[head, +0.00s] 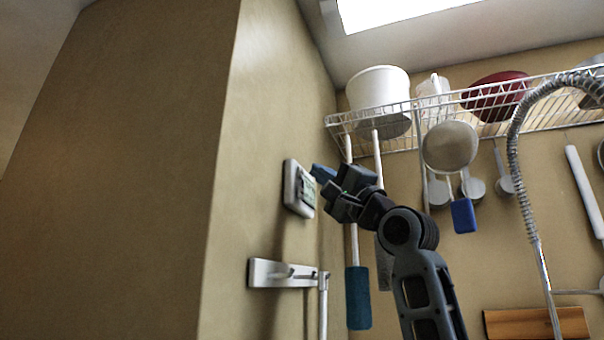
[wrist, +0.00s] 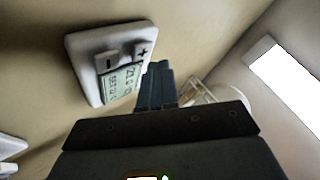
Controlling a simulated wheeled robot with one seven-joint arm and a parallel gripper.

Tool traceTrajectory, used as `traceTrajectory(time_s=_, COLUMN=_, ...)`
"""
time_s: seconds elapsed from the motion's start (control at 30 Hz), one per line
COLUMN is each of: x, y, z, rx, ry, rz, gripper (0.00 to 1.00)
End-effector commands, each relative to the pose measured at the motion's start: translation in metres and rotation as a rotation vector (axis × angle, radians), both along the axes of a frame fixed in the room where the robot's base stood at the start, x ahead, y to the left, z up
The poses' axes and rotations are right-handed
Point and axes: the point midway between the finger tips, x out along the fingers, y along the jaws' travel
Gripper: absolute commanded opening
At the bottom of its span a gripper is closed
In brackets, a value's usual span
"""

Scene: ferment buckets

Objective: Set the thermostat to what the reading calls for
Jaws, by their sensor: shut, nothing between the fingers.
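The thermostat (head: 292,188) is a white box on the tan wall, with its display facing right. In the wrist view the thermostat (wrist: 83,52) shows a minus button (wrist: 107,62), a plus button (wrist: 141,49) and a greenish display (wrist: 124,80). The display's slanted digits are too small to read surely. My gripper (head: 318,172) is shut and empty, its blue fingertips close to the thermostat's display side. In the wrist view my gripper (wrist: 158,70) has its tips beside the display, just below the plus button. I cannot tell whether they touch it.
A wall rail with hooks (head: 285,274) is below the thermostat. A wire shelf (head: 430,128) on the right holds a white bucket (head: 380,88) and a red bowl (head: 497,92); utensils hang under it. A coiled spring hose (head: 516,150) arches at the right.

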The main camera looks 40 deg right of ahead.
Motion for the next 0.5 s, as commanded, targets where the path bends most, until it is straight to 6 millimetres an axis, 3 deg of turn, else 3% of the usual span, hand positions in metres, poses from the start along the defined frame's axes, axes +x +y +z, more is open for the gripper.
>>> traceTrajectory(time_s=0.27, x=-0.001, y=-0.001, z=0.0, rx=0.0, ry=0.0, rz=0.0, gripper=0.0)
traceTrajectory(time_s=0.5, x=-0.013, y=-0.009, z=0.0, rx=0.001, ry=0.0, rz=-0.001, gripper=0.0)
